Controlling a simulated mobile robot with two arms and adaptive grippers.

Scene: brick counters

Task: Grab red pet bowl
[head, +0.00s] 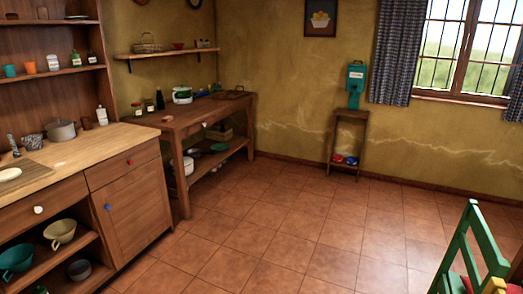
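Neither of my grippers shows in the head view.
A teal dispenser (355,84) tops the stand. The tiled floor (290,215) in the middle is open up to the stand. A wooden cabinet (128,205) and a side table (187,121) line the left. A green chair (466,250) stands at lower right.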

